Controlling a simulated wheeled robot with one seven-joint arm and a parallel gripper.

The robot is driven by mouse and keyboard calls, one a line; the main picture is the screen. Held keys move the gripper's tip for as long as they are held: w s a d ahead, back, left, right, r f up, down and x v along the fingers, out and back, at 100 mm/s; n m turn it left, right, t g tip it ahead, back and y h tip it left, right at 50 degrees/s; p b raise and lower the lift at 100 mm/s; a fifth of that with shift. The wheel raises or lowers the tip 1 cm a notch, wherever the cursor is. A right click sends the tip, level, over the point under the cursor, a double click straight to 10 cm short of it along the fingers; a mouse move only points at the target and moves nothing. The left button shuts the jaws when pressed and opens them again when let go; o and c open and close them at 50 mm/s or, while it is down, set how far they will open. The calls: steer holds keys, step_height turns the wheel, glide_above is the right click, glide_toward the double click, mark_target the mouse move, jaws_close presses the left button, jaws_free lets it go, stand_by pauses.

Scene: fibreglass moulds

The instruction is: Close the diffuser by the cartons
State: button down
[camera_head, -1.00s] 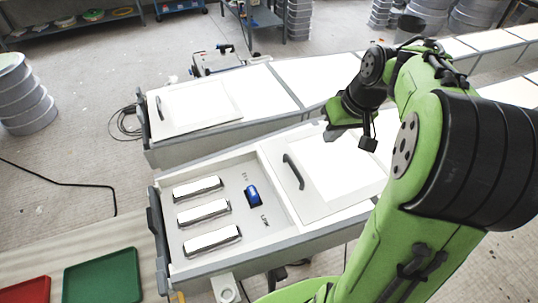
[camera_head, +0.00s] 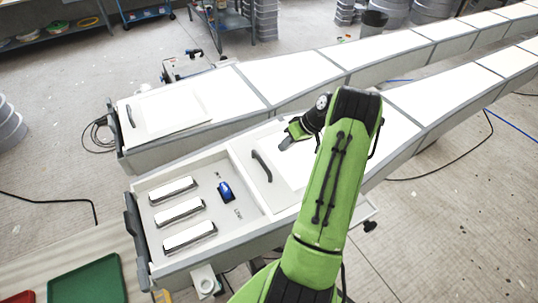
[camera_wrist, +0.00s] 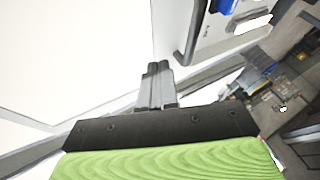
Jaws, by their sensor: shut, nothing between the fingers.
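The near light table has a white diffuser panel (camera_head: 285,187) with a dark bar handle (camera_head: 262,166) on its left edge. The panel is slid right, leaving a bay (camera_head: 238,186) open with lamps and a blue switch (camera_head: 226,191). My gripper (camera_head: 285,143) is shut and empty, over the table just right of the handle's upper end, apparently not touching it. In the wrist view, the shut fingers (camera_wrist: 156,70) point at the white surface, and the handle (camera_wrist: 187,45) is to their right. The far table's diffuser (camera_head: 165,112) covers its end. I see no clear cartons.
Several white lamps (camera_head: 183,212) lie in the open bay. A green tray (camera_head: 88,283) and part of a red one (camera_head: 20,298) are at lower left. Cables (camera_head: 60,201) cross the floor. Grey drums stand at left and at the back.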

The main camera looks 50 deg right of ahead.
glide_above(270, 166)
step_height(270, 166, down, 3)
steer(key=shift+s+f+p, duration=0.1)
steer(key=shift+p, duration=0.3)
steer(key=shift+d, duration=0.1)
